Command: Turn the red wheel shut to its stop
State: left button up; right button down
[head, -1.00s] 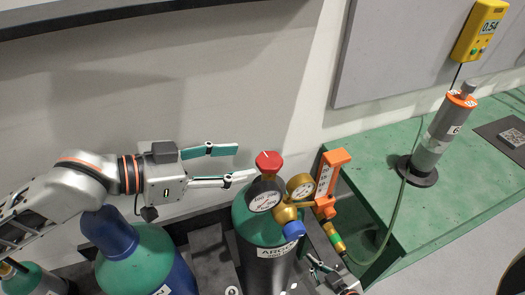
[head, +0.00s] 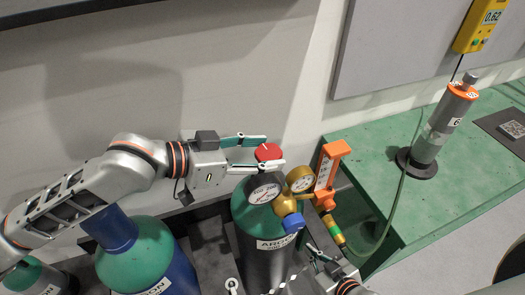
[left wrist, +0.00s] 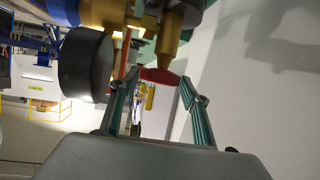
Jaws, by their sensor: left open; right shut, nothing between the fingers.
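The red wheel (head: 268,152) sits on top of the green-shouldered argon cylinder (head: 262,228). My left gripper (head: 272,150) is open, with one finger behind the wheel and one in front of it. In the left wrist view the red wheel (left wrist: 158,76) shows between the two fingertips. I cannot tell whether the fingers touch it. My right gripper (head: 314,256) is shut and empty, low beside the cylinder, below the blue knob (head: 293,222).
A hose runs to a grey column (head: 440,128) on the green bench (head: 385,165). A yellow meter (head: 482,25) reads 0.62. Other cylinders (head: 145,255) stand left.

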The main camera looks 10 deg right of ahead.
pick_arm(q)
jog(key=c, duration=0.8)
jog(key=shift+g, duration=0.3)
jog(key=shift+f+m+g, duration=0.1)
jog(key=shift+m+g, duration=0.2)
jog(key=shift+m, duration=0.2)
jog(key=shift+m+g, duration=0.3)
